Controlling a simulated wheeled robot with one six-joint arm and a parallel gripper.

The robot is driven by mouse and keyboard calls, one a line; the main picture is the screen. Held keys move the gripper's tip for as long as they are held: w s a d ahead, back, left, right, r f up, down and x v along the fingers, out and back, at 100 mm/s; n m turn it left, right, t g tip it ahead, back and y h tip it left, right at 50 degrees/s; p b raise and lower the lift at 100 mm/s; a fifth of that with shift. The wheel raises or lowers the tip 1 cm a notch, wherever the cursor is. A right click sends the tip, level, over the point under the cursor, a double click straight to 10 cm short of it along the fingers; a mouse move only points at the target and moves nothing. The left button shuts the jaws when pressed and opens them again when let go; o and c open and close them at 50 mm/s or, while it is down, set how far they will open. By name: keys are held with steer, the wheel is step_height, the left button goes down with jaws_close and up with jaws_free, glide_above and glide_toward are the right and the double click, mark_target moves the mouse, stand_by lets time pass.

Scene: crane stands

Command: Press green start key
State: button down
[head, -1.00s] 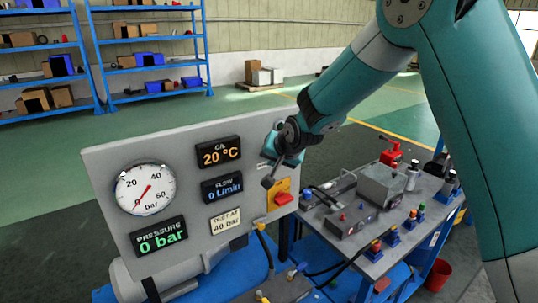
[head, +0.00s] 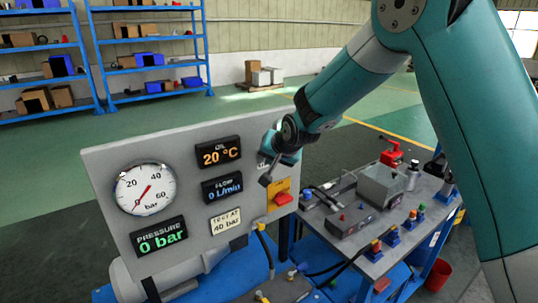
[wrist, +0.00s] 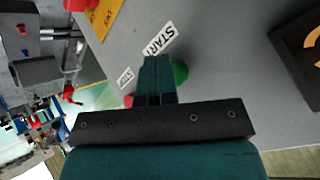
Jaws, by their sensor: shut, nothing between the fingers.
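The green start key (wrist: 180,73) shows in the wrist view as a round green button on the grey panel, beside the START label (wrist: 158,38). My gripper (wrist: 156,62) is shut and empty; its fingers cover part of the key's left side. I cannot tell whether they touch it. In the head view my gripper (head: 266,180) is at the panel's upper right, and the key is hidden behind it. A red button (wrist: 129,101) sits left of my fingers in the wrist view, partly covered, near a second small label (wrist: 125,78).
The grey panel (head: 110,165) carries a pressure gauge (head: 146,189) at 0 and displays. A red switch on a yellow plate (head: 283,198) sits just below my gripper. A bench (head: 400,235) with fittings stands at right.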

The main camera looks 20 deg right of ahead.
steer(key=shift+s, duration=0.15)
steer(key=shift+s+d+b, duration=0.25)
steer(key=shift+s+b, duration=0.1)
steer(key=shift+s, duration=0.4)
steer(key=shift+s, duration=0.1)
steer(key=shift+s+d+b, duration=0.2)
steer(key=shift+s+b, duration=0.05)
steer(key=shift+s, duration=0.5)
steer(key=shift+s+d+b, duration=0.25)
steer(key=shift+s, duration=0.55)
steer(key=shift+s+d+b, duration=0.2)
steer(key=shift+s+b, duration=0.05)
steer(key=shift+s, duration=0.5)
steer(key=s+a+n+g+y+b, duration=0.1)
steer(key=s+a+n+g+b, duration=0.1)
steer(key=s, duration=0.8)
steer(key=s+a+n+g+y+b, duration=0.1)
steer(key=s+a+n+g+b, duration=0.1)
steer(key=s+n, duration=0.4)
steer(key=s+a+n+g+b, duration=0.2)
steer(key=s+a+n+g, duration=0.2)
steer(key=s, duration=1.2)
steer(key=shift+s+a+f+n+g+y+b, duration=0.3)
steer(key=shift+a+f+n+y+b, duration=0.15)
steer(key=shift+a, duration=0.15)
